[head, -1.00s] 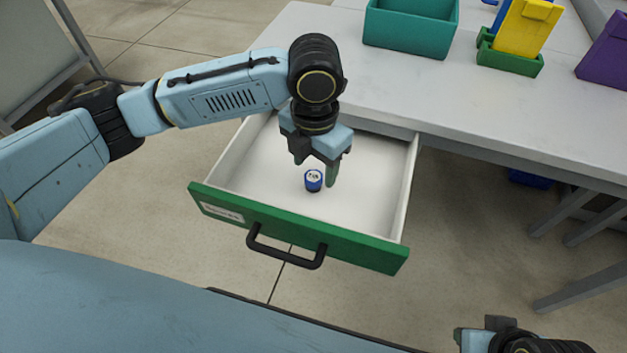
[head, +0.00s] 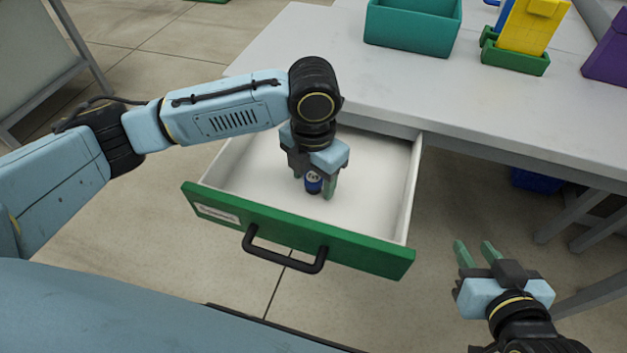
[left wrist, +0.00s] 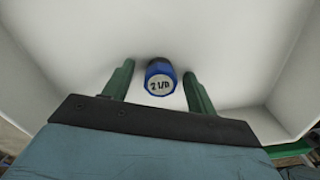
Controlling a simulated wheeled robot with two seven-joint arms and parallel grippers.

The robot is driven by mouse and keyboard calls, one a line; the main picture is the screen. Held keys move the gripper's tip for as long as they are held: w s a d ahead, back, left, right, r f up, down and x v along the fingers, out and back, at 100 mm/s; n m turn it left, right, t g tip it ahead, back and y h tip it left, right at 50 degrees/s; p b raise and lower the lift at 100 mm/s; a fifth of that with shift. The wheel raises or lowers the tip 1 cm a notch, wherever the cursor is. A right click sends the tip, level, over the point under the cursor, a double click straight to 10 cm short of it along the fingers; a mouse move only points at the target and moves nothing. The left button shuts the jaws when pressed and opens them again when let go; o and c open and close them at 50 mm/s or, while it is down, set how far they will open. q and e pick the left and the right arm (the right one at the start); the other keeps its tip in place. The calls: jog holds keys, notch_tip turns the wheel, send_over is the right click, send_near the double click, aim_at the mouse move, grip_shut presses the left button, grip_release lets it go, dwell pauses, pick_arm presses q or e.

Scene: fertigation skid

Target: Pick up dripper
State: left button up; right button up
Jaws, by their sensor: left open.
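The dripper (head: 313,183) is a small blue cylinder with a pale, marked top, standing in the open drawer. In the left wrist view the dripper (left wrist: 160,77) shows its lettered top between the two green fingers. My left gripper (head: 314,186) is open and lowered into the drawer, with one finger on each side of the dripper. In the left wrist view the left gripper's fingers (left wrist: 158,85) stand apart, with a gap on both sides of the dripper. My right gripper (head: 475,252) is open and empty, to the right of the drawer and in front of the table.
The white drawer with a green front (head: 300,236) and black handle (head: 284,250) is pulled out; its floor is otherwise clear. On the table (head: 480,105) stand a teal bin (head: 412,28), a green holder (head: 514,60) with a yellow item (head: 532,28), and a purple bin (head: 608,55).

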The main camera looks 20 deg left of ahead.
pick_arm(q)
jog(key=c, duration=1)
jog(key=shift+r, duration=0.1)
jog(key=shift+c, duration=0.2)
